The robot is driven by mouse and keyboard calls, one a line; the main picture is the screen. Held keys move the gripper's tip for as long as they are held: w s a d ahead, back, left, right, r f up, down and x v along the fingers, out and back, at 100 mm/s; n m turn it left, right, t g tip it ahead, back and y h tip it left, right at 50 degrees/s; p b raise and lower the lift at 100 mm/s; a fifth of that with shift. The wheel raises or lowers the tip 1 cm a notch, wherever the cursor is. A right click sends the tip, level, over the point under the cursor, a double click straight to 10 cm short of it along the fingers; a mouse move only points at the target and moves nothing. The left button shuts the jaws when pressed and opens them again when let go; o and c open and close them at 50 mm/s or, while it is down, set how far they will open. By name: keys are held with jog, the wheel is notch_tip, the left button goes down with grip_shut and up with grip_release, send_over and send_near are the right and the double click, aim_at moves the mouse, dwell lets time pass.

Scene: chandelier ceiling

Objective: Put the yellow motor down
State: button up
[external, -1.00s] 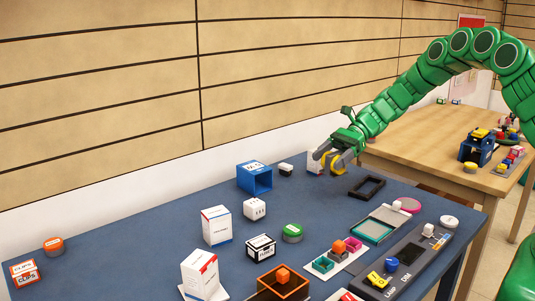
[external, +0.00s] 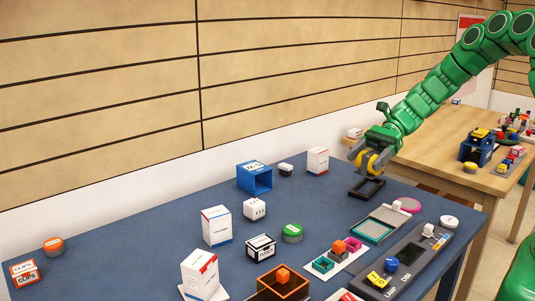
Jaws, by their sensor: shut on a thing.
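The yellow motor (external: 374,162) is a rounded yellow piece held between the grey jaws of my gripper (external: 364,164). My gripper is shut on it and points down and left, over the back right part of the blue table (external: 150,225). The motor is just above or behind a black open frame (external: 366,189) on the table. I cannot tell whether it touches the frame. My green arm reaches in from the upper right.
A white box (external: 317,160) stands left of my gripper, with a small white-and-black block (external: 285,169) and a blue open box (external: 254,177) farther left. A teal-lined grey tray (external: 373,229) lies in front. A wooden table (external: 425,140) stands behind at right.

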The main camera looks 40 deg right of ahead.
aim_at(355, 166)
jog(key=s, duration=0.5)
jog(key=shift+n+g, duration=0.3)
jog(key=shift+g, duration=0.1)
jog(key=w+f, duration=0.1)
jog(key=w, duration=0.1)
jog(key=w+a+f, duration=0.1)
jog(key=w, duration=0.2)
jog(key=w+a+f, duration=0.1)
jog(key=w, duration=0.2)
jog(key=shift+f, duration=0.4)
jog(key=shift+w+a+f, duration=0.2)
jog(key=shift+w+f, duration=1)
jog(key=shift+f, duration=0.25)
jog(key=shift+w+a+f, duration=0.2)
jog(key=shift+w+f, duration=1)
jog(key=shift+f, duration=0.25)
jog(key=shift+w+f, duration=0.1)
jog(key=shift+f, duration=1.5)
jog(key=shift+f, duration=0.1)
jog(key=o, duration=1.5)
